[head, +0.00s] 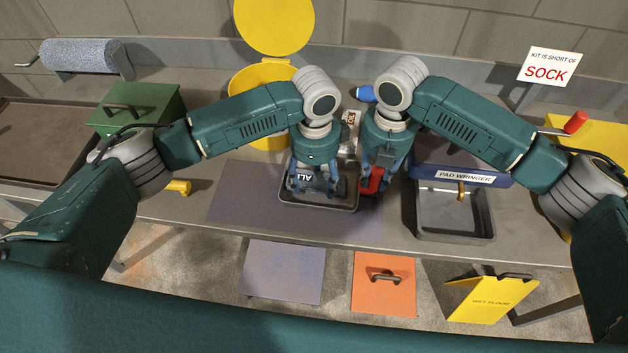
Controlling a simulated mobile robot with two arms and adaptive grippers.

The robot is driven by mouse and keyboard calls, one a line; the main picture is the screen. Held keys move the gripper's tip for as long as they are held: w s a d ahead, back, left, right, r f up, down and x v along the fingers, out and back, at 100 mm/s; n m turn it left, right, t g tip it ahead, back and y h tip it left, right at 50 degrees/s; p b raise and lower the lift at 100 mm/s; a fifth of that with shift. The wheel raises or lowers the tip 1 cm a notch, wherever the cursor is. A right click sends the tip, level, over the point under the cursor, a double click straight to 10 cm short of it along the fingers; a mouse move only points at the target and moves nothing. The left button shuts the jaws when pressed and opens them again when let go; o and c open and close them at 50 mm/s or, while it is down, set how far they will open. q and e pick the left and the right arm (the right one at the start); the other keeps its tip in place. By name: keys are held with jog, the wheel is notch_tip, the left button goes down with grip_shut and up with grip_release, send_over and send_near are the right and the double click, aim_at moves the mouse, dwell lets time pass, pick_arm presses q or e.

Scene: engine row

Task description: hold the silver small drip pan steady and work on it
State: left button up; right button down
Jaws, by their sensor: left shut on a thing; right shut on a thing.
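The silver small drip pan (322,208) sits on the bench mat, below my grippers. A dark block with white lettering (318,178) shows over the inside of the pan. My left gripper (315,188) points down over the pan and is shut on this dark block, its fingers at either side. Whether the block touches the pan floor I cannot tell. My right gripper (377,182) is beside the pan's right rim, shut on a red thing (371,184) that its fingers partly cover. The pan's far side is hidden behind my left gripper.
A green box (137,108) and an open yellow bin (262,78) stand at the back left. The purple mat (240,205) is clear left of the pan.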

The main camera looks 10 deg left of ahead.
pick_arm(q)
jog(key=shift+r, duration=3.5)
pick_arm(e)
jog(key=c, duration=1.3)
grip_release()
jog(key=shift+c, duration=0.2)
jog(key=shift+r, duration=0.1)
notch_tip(320, 180, up, 12)
jog(key=shift+f, duration=0.1)
pick_arm(q)
jog(key=shift+s+f, duration=0.1)
pick_arm(e)
jog(key=shift+s+f, duration=0.1)
